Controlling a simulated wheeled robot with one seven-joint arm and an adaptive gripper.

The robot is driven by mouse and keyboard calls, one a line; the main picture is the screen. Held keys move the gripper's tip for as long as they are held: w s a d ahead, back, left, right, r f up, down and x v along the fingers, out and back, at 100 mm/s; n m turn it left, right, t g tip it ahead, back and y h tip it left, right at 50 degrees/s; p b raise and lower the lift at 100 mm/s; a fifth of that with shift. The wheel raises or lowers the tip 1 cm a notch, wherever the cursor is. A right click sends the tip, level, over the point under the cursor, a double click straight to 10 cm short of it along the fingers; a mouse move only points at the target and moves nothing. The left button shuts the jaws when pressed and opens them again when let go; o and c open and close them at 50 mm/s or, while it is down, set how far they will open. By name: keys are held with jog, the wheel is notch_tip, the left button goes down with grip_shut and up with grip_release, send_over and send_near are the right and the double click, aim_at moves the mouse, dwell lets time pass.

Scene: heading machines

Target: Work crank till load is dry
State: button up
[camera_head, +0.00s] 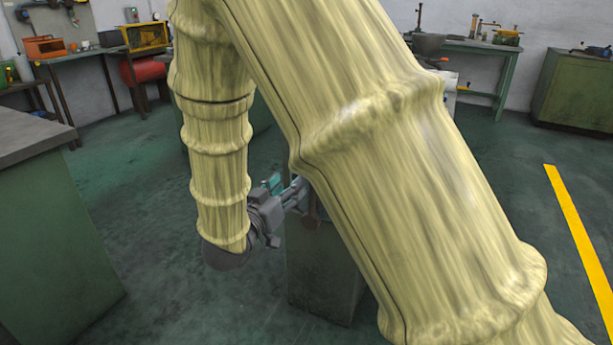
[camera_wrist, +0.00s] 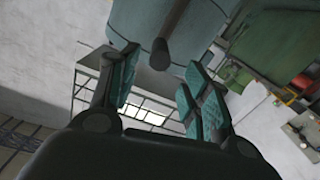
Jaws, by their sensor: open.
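In the wrist view, my gripper (camera_wrist: 158,82) is open, its two teal-padded fingers spread apart with nothing clamped between them. A dark rod-like handle (camera_wrist: 168,38), which looks like the crank's grip, shows with its end at the gap between the fingertips. Behind it is a large grey-blue rounded body (camera_wrist: 207,22), perhaps the machine's drum. In the head view, my gripper (camera_head: 290,190) is beside a green-grey pedestal (camera_head: 322,270), near a small brown part (camera_head: 312,215). My arm hides most of the machine. The load is not visible.
A green cabinet with a grey top (camera_head: 50,220) stands at the left. Workbenches (camera_head: 75,55) with tools line the back left, and another bench (camera_head: 475,48) stands at the back right. A yellow line (camera_head: 580,235) marks the open floor on the right.

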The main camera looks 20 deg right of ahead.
jog(key=b+x, duration=0.1)
jog(key=x, duration=0.9)
jog(key=shift+w+d+b, duration=0.25)
jog(key=shift+b, duration=0.1)
jog(key=shift+c, duration=0.5)
grip_shut()
